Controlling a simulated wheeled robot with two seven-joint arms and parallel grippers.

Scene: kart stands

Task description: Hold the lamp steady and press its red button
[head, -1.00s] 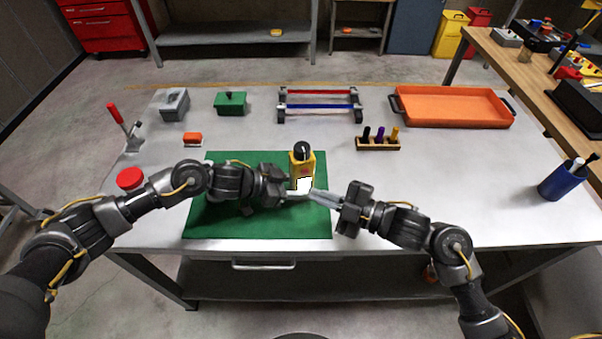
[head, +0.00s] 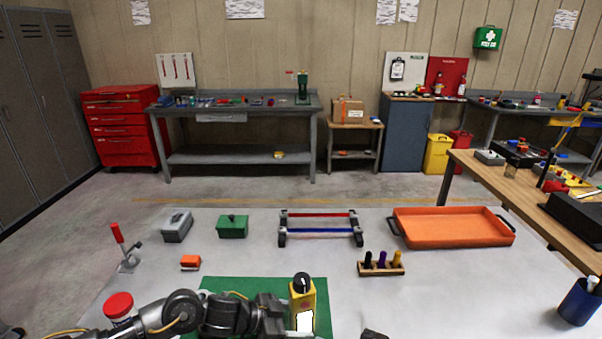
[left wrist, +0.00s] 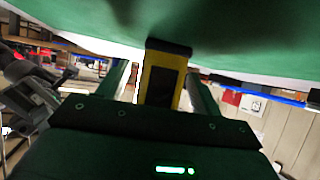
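The lamp (head: 302,301) is a yellow box with a black knob on top and a bright white panel on its front. It stands upright at the green mat (head: 262,287), its base cut off by the head view's bottom edge. My left gripper (head: 282,322) is at the lamp's left side. In the left wrist view the lamp (left wrist: 160,80) sits between its two fingers, which appear closed on it. I cannot clearly make out the red button. Only a dark tip of my right gripper (head: 374,335) shows at the bottom edge; its fingers are out of view.
On the table (head: 440,290) stand an orange tray (head: 455,240), a rack with red and blue bars (head: 320,230), a pen block (head: 381,269), a green box (head: 232,226), a grey box (head: 177,226) and a red-handled lever (head: 122,248). A red round knob (head: 119,305) is near my left arm.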

